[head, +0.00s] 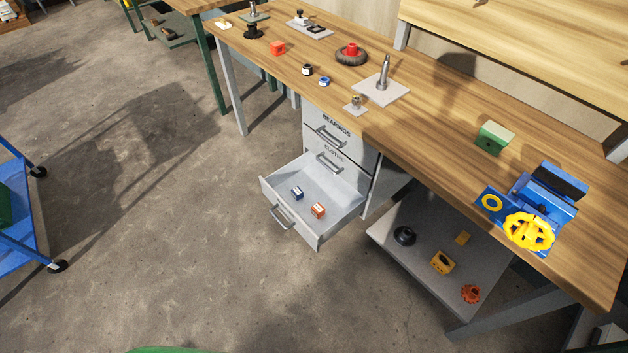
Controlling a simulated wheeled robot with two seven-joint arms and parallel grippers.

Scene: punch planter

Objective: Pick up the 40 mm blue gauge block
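A small blue block (297,193) with a pale marking lies in the open drawer (335,185) under the workbench. An orange block (318,210) lies to its right in the same drawer, apart from it. The size marking on the blue block is too small to read. Another small blue piece (324,81) with a white top sits on the bench top. Neither of my grippers shows in the head view.
The wooden workbench (440,115) carries a blue vise with a yellow handwheel (528,231), a green block (494,137) and a spindle on a plate (383,88). A lower shelf (400,255) holds several parts. A blue cart (25,225) stands left. Floor before the drawer is clear.

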